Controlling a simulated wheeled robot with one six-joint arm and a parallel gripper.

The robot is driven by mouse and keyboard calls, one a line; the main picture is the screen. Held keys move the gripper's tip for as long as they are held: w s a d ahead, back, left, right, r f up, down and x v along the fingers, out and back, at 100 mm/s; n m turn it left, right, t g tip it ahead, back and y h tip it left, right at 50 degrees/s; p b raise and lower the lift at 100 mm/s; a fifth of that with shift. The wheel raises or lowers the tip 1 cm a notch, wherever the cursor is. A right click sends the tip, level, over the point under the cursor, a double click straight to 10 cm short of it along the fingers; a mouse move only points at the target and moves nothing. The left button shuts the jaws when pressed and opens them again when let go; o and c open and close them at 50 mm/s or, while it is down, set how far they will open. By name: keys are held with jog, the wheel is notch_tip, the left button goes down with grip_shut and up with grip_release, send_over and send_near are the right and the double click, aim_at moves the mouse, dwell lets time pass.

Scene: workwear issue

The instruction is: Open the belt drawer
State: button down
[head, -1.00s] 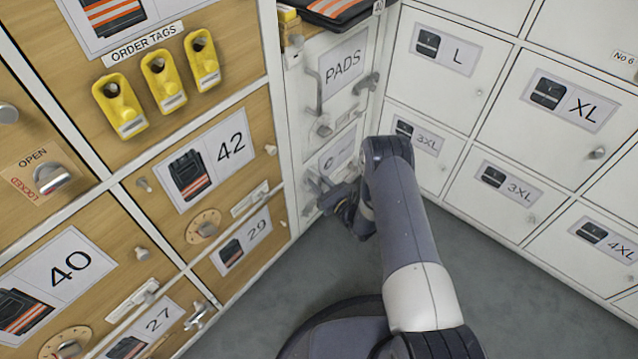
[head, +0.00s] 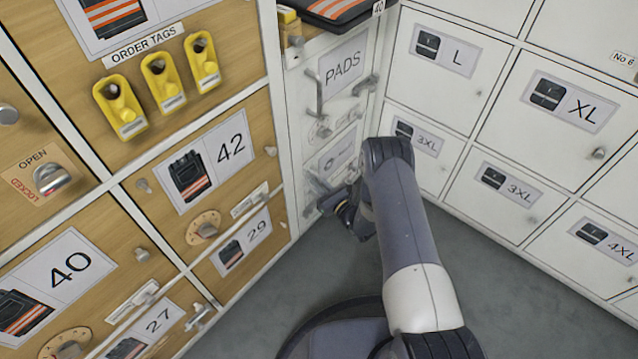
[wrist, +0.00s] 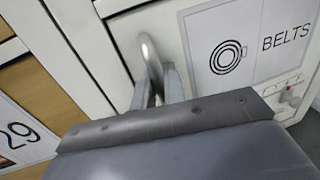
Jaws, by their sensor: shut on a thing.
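The belt drawer shows in the wrist view, a white front with a label (wrist: 255,45) reading BELTS and a coil picture. Its metal bar handle (wrist: 151,58) stands upright left of the label. My gripper (wrist: 160,88) is shut on this handle. In the head view the belt drawer (head: 337,153) is the small white front below the PADS drawer, partly hidden by my arm. My gripper (head: 340,206) is low in front of it there, small and partly covered. I cannot tell whether the drawer stands out from its frame.
The PADS drawer (head: 343,66) with its own handle is directly above. Wooden drawers with knobs, including 42 (head: 205,160) and 29 (head: 240,240), stand left. White lockers (head: 480,110) stand close on the right. Grey floor (head: 540,310) is clear below.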

jog(key=w+d+v, duration=0.2)
jog(key=v, duration=1.3)
jog(key=w+d+b+v, duration=0.1)
jog(key=w+d+v, duration=0.1)
jog(key=v, duration=1.3)
jog(key=shift+s+d, duration=0.25)
jog(key=shift+d, duration=0.15)
jog(key=c, duration=1.6)
grip_release()
jog(key=shift+o, duration=0.2)
jog(key=shift+d, duration=0.1)
jog(key=p+v, duration=0.1)
jog(key=v, duration=0.9)
jog(key=shift+s+p, duration=0.35)
jog(key=shift+p, duration=0.05)
jog(key=shift+w+d, duration=0.1)
jog(key=b+x, duration=0.2)
jog(key=x, duration=0.8)
jog(key=shift+w, duration=0.3)
jog(key=shift+s+a, duration=0.1)
jog(key=shift+a, duration=0.25)
